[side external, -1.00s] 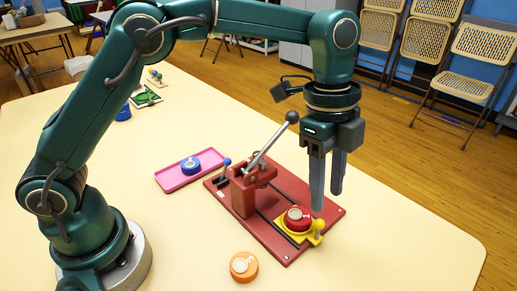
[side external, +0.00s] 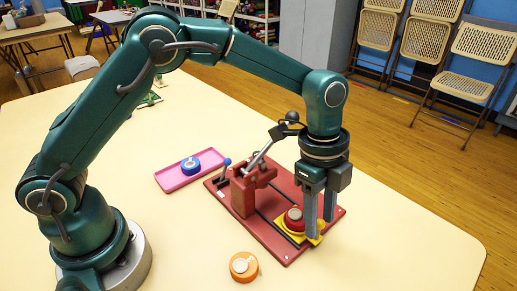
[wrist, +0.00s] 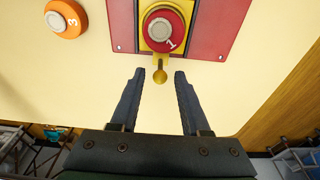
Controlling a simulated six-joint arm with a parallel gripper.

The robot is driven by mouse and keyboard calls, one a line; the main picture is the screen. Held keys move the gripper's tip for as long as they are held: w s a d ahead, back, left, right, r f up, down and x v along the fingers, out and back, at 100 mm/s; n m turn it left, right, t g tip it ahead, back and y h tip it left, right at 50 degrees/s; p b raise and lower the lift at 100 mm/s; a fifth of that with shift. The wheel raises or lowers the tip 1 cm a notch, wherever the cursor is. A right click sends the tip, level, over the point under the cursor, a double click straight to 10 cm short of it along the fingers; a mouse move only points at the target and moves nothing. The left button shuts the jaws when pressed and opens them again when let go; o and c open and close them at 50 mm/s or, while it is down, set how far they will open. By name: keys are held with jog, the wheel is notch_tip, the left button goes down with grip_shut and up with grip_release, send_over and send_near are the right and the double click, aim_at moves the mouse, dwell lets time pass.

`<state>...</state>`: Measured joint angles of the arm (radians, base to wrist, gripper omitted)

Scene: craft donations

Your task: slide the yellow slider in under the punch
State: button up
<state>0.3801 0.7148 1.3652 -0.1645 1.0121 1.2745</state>
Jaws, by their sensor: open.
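The yellow slider (side external: 317,241) lies near the front end of the red base plate (side external: 334,211), outside the punch. It carries a red round piece (side external: 294,219) marked 1, also seen in the wrist view (wrist: 166,28). The slider's round knob (wrist: 159,76) sticks out towards my gripper. The red punch (side external: 244,196) stands farther back on the plate, its black-knobbed lever (side external: 262,152) slanting up. My gripper (side external: 321,228) is open and low at the slider's knob end. In the wrist view its fingertips (wrist: 159,72) are on either side of the knob, with gaps.
An orange round piece (side external: 243,266) marked 3 lies on the table in front of the plate. A pink tray (side external: 172,181) with a blue round piece (side external: 191,166) is at the left.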

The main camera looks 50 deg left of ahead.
jog(key=shift+c, duration=0.3)
grip_shut()
jog(key=shift+a, duration=4.85)
jog(key=shift+o, duration=0.4)
grip_release()
jog(key=shift+r, duration=0.15)
notch_tip(320, 180, up, 7)
jog(key=shift+r, duration=0.15)
